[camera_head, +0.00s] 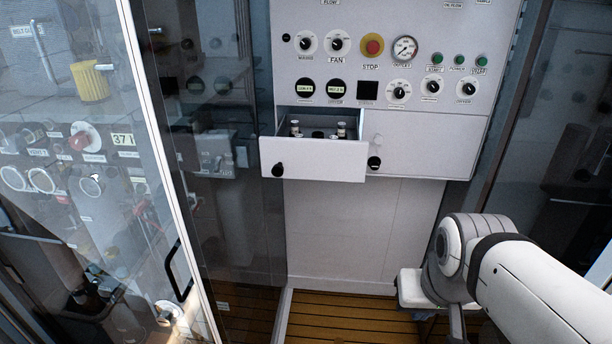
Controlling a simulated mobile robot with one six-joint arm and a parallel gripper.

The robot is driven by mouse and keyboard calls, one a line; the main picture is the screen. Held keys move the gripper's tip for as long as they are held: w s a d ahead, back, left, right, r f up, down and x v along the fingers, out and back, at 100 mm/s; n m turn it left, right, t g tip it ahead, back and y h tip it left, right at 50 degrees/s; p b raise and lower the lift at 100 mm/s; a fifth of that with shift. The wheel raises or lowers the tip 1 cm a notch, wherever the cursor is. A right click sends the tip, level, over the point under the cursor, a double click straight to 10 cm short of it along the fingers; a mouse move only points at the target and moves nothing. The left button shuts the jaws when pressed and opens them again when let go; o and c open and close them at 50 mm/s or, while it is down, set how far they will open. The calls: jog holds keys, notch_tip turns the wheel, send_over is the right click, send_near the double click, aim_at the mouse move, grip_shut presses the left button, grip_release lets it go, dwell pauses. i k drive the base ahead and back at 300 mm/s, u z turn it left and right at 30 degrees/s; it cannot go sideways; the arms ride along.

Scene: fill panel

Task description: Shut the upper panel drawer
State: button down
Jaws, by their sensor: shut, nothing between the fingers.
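The upper panel drawer (318,161) stands pulled out from the cabinet below the control panel. Its front is plain white with a black knob (278,170) at the lower left. Several small jar-like items (341,130) show inside it. My arm comes in from the lower right and bends at a large white and grey joint. My gripper does not show; the end of the arm is hidden behind its own links or out of frame. No part of my arm touches the drawer.
A closed white front (430,145) with a black knob (374,163) is right of the drawer. The control panel (350,65) with dials and a red stop button (372,44) is above. A glass door (140,150) stands at left. The slatted floor (340,318) is clear.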

aim_at(315, 156)
jog(key=z, duration=0.3)
jog(key=i, duration=1)
jog(key=u, duration=0.4)
